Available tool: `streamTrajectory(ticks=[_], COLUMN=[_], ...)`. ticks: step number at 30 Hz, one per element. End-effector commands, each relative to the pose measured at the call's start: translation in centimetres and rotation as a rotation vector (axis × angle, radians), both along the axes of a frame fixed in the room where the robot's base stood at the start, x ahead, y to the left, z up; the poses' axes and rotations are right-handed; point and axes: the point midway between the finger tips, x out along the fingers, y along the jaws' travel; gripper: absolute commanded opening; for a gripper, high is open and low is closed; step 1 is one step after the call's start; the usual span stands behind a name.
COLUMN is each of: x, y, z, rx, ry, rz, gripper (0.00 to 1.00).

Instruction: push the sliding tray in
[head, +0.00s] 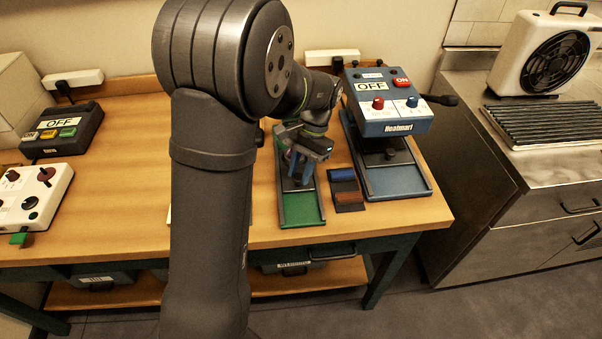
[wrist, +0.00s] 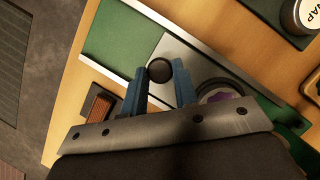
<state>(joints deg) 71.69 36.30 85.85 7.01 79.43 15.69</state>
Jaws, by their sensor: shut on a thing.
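The sliding tray (wrist: 188,52) is a pale grey plate lying between the rails of a long green base (wrist: 118,38). In the head view the same green base (head: 301,209) runs front to back on the wooden table, with its bare front end toward the table's edge. A round black knob (wrist: 159,70) stands on the plate. My gripper (wrist: 159,86) has its blue fingers on either side of the knob and is shut on it. In the head view my gripper (head: 302,163) is over the middle of the green base and hides most of the tray. A round part with purple inside (wrist: 222,98) shows behind the fingers.
A blue heat press (head: 388,127) marked Heatmart stands to the right. Colour swatches (head: 346,190) lie between it and the green base. A dark box marked OFF (head: 60,134) and a white control box (head: 33,195) stand at the left. My arm hides the middle of the table.

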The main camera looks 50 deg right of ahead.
Motion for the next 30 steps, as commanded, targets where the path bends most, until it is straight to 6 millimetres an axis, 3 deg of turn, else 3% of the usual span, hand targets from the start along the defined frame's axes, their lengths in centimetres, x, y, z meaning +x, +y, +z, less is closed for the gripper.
streamTrajectory(ticks=[2, 3, 6, 17, 24, 30], x=[0.0, 0.0, 0.0, 0.0, 0.0, -4.6], y=[0.0, 0.0, 0.0, 0.0, -0.1, 0.5], z=[0.1, 0.1, 0.1, 0.4, 4.4, 6.9], rx=[-0.002, -0.002, -0.002, -0.002, -0.007, -0.004], ry=[0.0, 0.0, 0.0, -0.001, -0.002, 0.0], rz=[0.0, 0.0, 0.0, 0.0, -0.001, -0.007], gripper=[0.0, 0.29, 0.48, 0.49, 0.49, 0.49])
